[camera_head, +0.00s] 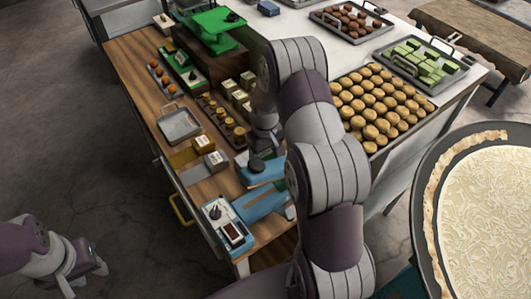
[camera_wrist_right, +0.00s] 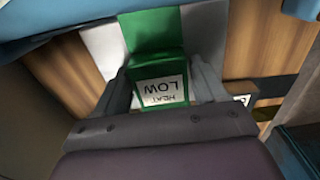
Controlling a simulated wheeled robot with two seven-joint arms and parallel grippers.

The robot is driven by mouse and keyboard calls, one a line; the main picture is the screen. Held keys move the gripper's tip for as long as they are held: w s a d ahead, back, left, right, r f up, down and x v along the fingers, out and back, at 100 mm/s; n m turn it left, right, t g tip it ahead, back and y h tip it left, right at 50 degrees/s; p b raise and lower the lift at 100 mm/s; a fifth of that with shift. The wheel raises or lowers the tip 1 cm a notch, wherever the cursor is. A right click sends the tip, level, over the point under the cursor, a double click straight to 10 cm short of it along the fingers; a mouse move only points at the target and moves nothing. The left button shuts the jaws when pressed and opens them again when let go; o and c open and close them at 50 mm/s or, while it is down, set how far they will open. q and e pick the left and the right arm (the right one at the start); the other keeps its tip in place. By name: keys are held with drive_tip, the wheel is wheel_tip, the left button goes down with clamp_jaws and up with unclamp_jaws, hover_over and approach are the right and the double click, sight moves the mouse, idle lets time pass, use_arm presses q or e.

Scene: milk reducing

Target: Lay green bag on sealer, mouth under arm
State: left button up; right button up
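The green bag (camera_wrist_right: 154,72) shows in the right wrist view, with a white label reading "HEAT LOW". My right gripper (camera_wrist_right: 163,88) has one finger on each side of the bag and appears shut on it. In the head view my right arm reaches over the table, and its gripper (camera_head: 264,145) is just behind the blue sealer (camera_head: 262,204); the bag is mostly hidden there. The sealer's blue arm (camera_head: 262,175) has a dark knob. Blue parts also cross the top of the wrist view. Whether the bag touches the sealer is unclear. My left gripper (camera_head: 92,270) is off the table at lower left.
A grey tray (camera_head: 180,126), small yellow and white boxes (camera_head: 203,144) and rows of jars (camera_head: 230,128) stand on the wooden table. A green machine (camera_head: 212,28) is at the back. Trays of cookies (camera_head: 372,105) and green blocks (camera_head: 424,60) lie to the right.

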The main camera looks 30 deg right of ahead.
drive_tip(key=o, duration=0.3)
drive_tip(key=shift+w+r, duration=0.1)
drive_tip(key=shift+r, duration=0.2)
wheel_tip(320, 180, up, 12)
drive_tip(key=b, duration=0.2)
drive_tip(key=shift+r+b, duration=0.1)
drive_tip(key=shift+b, duration=0.3)
